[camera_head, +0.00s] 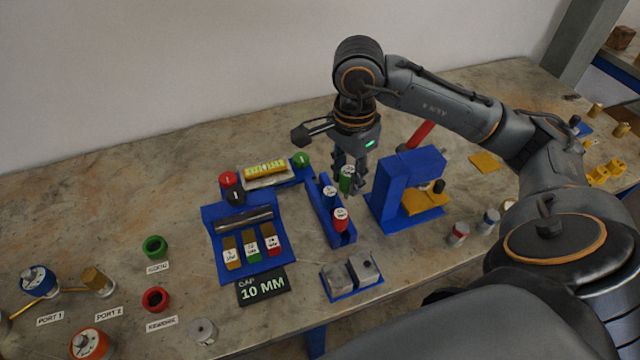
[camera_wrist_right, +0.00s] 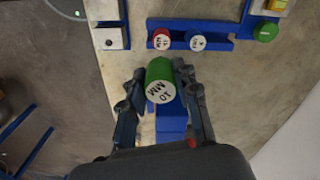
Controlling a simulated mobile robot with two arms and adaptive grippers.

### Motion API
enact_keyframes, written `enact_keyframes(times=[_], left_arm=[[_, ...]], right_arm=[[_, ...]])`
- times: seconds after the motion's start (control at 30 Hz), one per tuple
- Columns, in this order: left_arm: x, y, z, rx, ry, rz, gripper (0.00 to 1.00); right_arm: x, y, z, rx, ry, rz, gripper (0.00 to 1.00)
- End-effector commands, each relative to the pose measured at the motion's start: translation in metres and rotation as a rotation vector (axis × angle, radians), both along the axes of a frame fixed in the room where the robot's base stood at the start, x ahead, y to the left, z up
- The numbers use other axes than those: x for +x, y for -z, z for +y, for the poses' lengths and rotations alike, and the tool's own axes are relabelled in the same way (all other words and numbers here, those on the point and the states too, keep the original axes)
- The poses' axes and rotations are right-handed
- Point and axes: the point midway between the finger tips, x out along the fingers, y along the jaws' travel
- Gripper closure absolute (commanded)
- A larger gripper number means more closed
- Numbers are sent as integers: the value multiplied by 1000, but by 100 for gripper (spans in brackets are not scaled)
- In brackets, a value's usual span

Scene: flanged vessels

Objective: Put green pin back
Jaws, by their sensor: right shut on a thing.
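The green pin (camera_head: 346,178), with a white end label, is held upright between the fingers of my right gripper (camera_head: 349,184). In the right wrist view the green pin (camera_wrist_right: 160,78) shows "10 MM" on its end, with a finger on each side. The blue rack (camera_head: 320,207) is just left of the gripper and holds a blue pin (camera_head: 330,196) and a red pin (camera_head: 341,219). The pin appears apart from the rack, on its right side; its lower end is hard to see. My left gripper is not in view.
A blue frame (camera_head: 393,196) with a yellow piece stands close right of the gripper. A blue tray (camera_head: 212,216) with blocks lies left, near a "GAP 10 MM" sign (camera_head: 262,288). Two grey blocks (camera_head: 352,274) sit in front. A green-ended piece (camera_head: 301,159) lies behind the rack.

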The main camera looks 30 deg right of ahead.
Motion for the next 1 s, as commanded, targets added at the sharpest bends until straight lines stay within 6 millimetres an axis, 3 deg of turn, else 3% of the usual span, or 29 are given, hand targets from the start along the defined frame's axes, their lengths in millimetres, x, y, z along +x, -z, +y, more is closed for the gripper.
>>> enact_keyframes(times=[0.37,0.5,0.7,0.9,1.0], left_arm=[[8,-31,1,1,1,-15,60],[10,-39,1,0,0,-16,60],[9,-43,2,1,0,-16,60],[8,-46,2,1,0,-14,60],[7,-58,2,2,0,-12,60]], right_arm=[[81,33,-14,3,5,2,100],[103,61,-18,2,3,4,100],[122,85,-23,1,2,0,100],[131,97,-24,0,0,2,100],[129,111,-24,2,0,6,100]])
